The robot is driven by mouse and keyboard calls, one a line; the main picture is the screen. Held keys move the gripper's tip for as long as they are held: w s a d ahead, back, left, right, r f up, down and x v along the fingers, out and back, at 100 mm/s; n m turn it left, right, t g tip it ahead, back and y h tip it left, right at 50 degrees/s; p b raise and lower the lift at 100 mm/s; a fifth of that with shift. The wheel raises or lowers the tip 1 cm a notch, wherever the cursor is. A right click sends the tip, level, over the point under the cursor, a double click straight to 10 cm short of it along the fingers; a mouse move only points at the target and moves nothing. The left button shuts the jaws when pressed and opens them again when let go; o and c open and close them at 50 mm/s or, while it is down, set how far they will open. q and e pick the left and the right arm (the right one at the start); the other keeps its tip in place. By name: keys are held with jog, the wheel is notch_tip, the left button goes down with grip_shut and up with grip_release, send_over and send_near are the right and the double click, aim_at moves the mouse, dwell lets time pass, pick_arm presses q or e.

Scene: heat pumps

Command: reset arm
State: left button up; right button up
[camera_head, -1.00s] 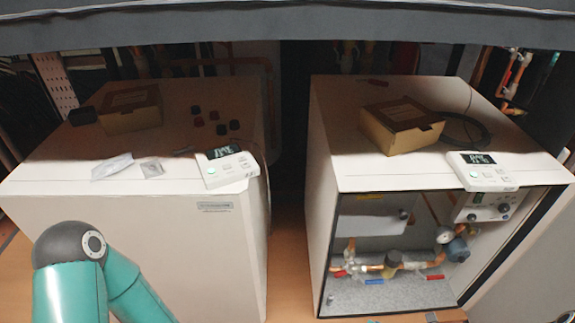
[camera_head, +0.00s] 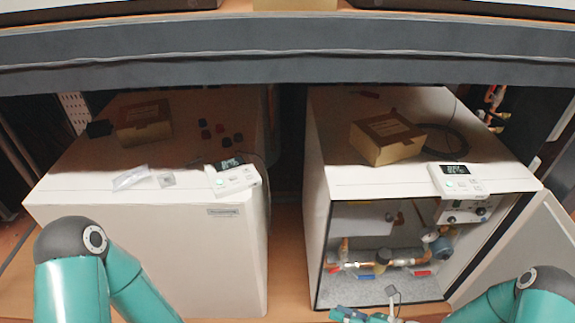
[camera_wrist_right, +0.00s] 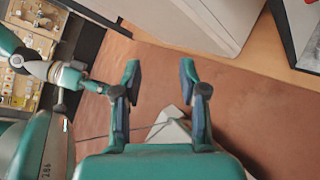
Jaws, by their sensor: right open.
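My right gripper (camera_wrist_right: 160,70) is open in the right wrist view, its two fingers apart with nothing between them and bare floor beyond. In the head view my right arm comes in at the bottom right, and part of the right gripper (camera_head: 368,316) shows at the bottom edge, in front of the open heat pump (camera_head: 318,200). My left arm's teal elbow shows at the bottom left of the head view; its gripper is outside that view. A teal arm part at the left of the wrist view is too small to read as open or shut.
A closed white heat pump (camera_head: 150,235) stands at the left. Both units carry a cardboard box (camera_head: 144,124) (camera_head: 387,137) and a control panel (camera_head: 233,180) (camera_head: 457,180) on top. The right unit's front is open, with pipes inside. A dark gap separates them.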

jog(key=s+a+r+n+g+p, duration=0.6)
jog(key=s+a+r, duration=0.1)
jog(key=r, duration=0.2)
jog(key=s+d+r+n+g+h+p, duration=0.1)
jog(key=s+r+n+g+h+p, duration=0.2)
jog(key=s+n, duration=0.35)
jog(key=s+r+n+g+h+p, duration=0.1)
jog(key=s+n+g+h+p, duration=0.3)
jog(key=n, duration=0.3)
jog(key=w+d+f+n+t+h, duration=0.2)
jog(key=w+d+n+t, duration=0.2)
jog(key=n, duration=0.8)
jog(key=w+t, duration=0.1)
jog(key=t, duration=0.1)
jog(key=shift+w+f+t+p, duration=0.25)
jog(key=shift+t+p, duration=0.05)
jog(key=shift+d, duration=0.1)
